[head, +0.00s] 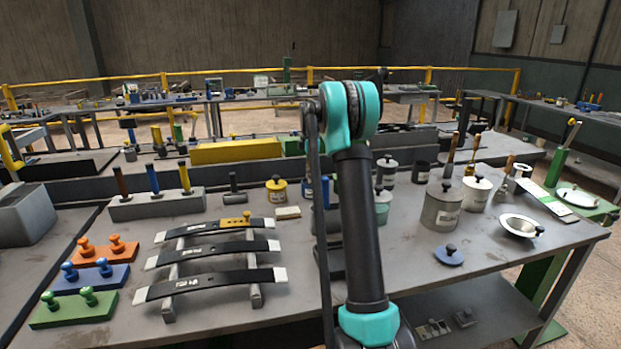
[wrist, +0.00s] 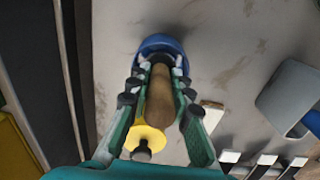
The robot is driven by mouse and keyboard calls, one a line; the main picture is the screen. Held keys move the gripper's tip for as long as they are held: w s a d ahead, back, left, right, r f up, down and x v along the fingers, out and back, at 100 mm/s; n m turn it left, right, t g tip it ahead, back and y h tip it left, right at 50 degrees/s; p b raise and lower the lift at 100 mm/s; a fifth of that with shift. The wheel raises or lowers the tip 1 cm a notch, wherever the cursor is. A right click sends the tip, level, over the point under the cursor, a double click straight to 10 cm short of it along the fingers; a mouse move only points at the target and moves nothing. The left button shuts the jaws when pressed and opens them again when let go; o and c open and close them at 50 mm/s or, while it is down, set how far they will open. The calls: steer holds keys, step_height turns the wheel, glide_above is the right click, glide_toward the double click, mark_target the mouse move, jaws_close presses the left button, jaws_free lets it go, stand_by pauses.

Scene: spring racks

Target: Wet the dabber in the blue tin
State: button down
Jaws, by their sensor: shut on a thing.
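In the wrist view, my gripper (wrist: 160,82) is shut on the brown wooden handle of the dabber (wrist: 160,100). The blue tin (wrist: 158,43) is just beyond the fingertips, in line with the handle. The dabber's far end is hidden by the fingers and the tin, so I cannot tell how deep it is in the tin. In the head view my arm hides the gripper and most of the area around the tin. A blue lid with a dark knob (head: 449,255) lies on the bench at the right.
A yellow tin with a black knob (wrist: 147,140) stands close to my gripper; it also shows in the head view (head: 276,194). A small pale block (head: 287,212) lies near it. Dark leaf springs (head: 210,259) rest on a rack at left. Grey tins (head: 440,208) stand at right.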

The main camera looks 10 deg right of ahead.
steer(key=shift+r, duration=2.05)
steer(key=shift+r, duration=0.1)
steer(key=shift+r, duration=1.95)
